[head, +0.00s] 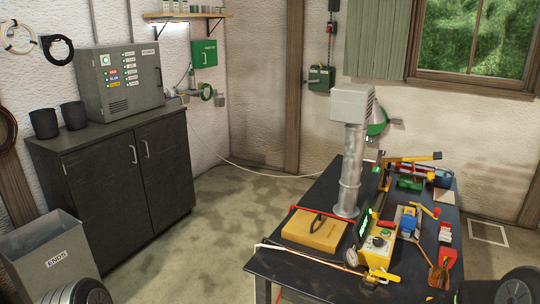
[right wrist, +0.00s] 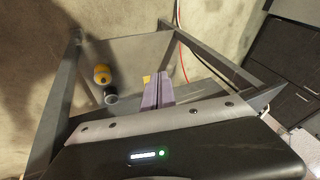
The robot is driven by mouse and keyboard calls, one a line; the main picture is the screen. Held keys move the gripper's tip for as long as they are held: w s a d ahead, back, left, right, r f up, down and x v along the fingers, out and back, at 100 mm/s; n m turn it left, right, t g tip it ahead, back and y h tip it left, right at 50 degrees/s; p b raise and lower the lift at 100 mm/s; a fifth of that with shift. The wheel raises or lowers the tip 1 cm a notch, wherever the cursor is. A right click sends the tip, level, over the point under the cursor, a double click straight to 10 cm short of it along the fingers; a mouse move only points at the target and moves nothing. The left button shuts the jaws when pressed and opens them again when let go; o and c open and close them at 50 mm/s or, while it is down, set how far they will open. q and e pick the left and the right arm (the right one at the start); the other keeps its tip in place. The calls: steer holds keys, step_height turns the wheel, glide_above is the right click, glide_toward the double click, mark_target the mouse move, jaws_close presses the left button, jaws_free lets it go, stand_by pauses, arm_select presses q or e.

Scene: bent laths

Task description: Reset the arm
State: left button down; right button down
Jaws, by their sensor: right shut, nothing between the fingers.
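My right gripper (right wrist: 158,91) shows in the right wrist view as two purple-grey fingers lying together, shut with nothing between them. It points towards a dark metal frame, apart from it as far as I can tell. In the head view neither gripper shows. Dark rounded parts, probably mine, enter at the bottom left and bottom right corners. The dark workbench (head: 277,266) stands right of centre. On it are a grey steam pipe with a box head (head: 351,170), a wooden box (head: 315,232) and a yellow control box (head: 377,252). A thin pale lath (head: 300,256) lies along the near edge.
A dark cabinet (head: 115,175) carries a grey electrical box (head: 117,80) and two black pots. A grey bin marked ENDS (head: 57,262) stands at the lower left. Open floor (head: 235,220) lies between cabinet and bench. The right wrist view shows a yellow-and-black object (right wrist: 103,76) near the frame.

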steer(key=s+a+f+g, duration=0.1)
steer(key=s+a+f, duration=0.3)
steer(key=s, duration=0.4)
steer(key=s+a+f+n+g+y, duration=0.1)
steer(key=s+a+f, duration=0.3)
steer(key=s, duration=0.5)
steer(key=s+a+f+n+g, duration=0.1)
steer(key=s+a+f+g, duration=0.1)
steer(key=s+a+f, duration=0.3)
steer(key=s+a, duration=0.1)
steer(key=s, duration=0.3)
steer(key=shift+a+g+y, duration=0.3)
steer(key=shift+g+y, duration=0.1)
steer(key=shift+s, duration=0.1)
